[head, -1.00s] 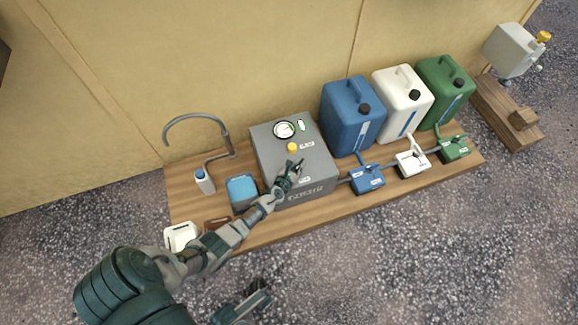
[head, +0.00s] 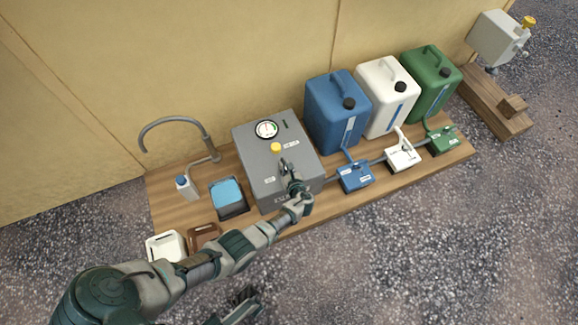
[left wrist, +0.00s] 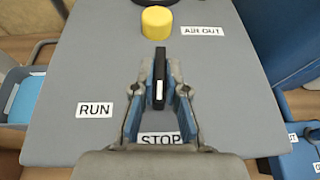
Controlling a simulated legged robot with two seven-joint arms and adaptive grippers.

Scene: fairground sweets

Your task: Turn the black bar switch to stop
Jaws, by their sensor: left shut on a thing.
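The grey control box (head: 250,150) stands on the wooden board and carries a dial gauge (head: 266,129), a yellow knob (head: 276,148) and a small dark green indicator (head: 285,124). The black bar switch (left wrist: 159,80) shows in the left wrist view, upright in the picture and in line with the STOP label (left wrist: 160,138). The RUN label (left wrist: 95,110) is to its left. My left gripper (head: 288,170) is shut on the bar, one finger on each side, as the left wrist view shows too (left wrist: 160,86). My right gripper (head: 240,305) is partly visible at the bottom.
Blue, white and green canisters (head: 338,112) (head: 387,97) (head: 432,80) stand at the back right, with valve boxes (head: 355,178) before them. A curved pipe (head: 180,122), a blue-topped tray (head: 228,196) and white and brown trays (head: 165,246) (head: 206,236) are left.

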